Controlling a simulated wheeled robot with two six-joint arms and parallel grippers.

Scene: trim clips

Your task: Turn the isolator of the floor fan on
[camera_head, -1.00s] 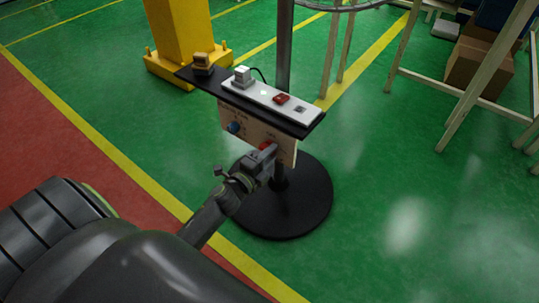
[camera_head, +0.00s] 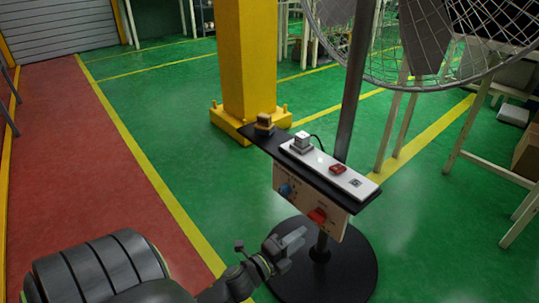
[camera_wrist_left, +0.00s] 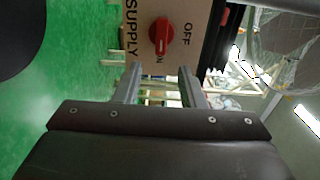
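The isolator is a red rotary knob (camera_head: 317,215) on the pale panel (camera_head: 335,222) under the dark shelf of the floor fan's stand. In the left wrist view the knob (camera_wrist_left: 162,36) shows close up, its grip bar running up and down the picture, in line with the partly hidden ON lettering. OFF stands to its right and SUPPLY to its left. My left gripper (camera_head: 293,243) is in front of and below the panel, clear of the knob. In the wrist view its two fingers (camera_wrist_left: 160,85) are apart with nothing between them. My right gripper is out of view.
A blue knob (camera_head: 285,190) sits left on the panel. A white power strip (camera_head: 325,168) with a plug and red switch lies on the shelf (camera_head: 270,150). The fan cage (camera_head: 420,40) is above, the round black base (camera_head: 350,275) below. A yellow column (camera_head: 245,60) stands behind.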

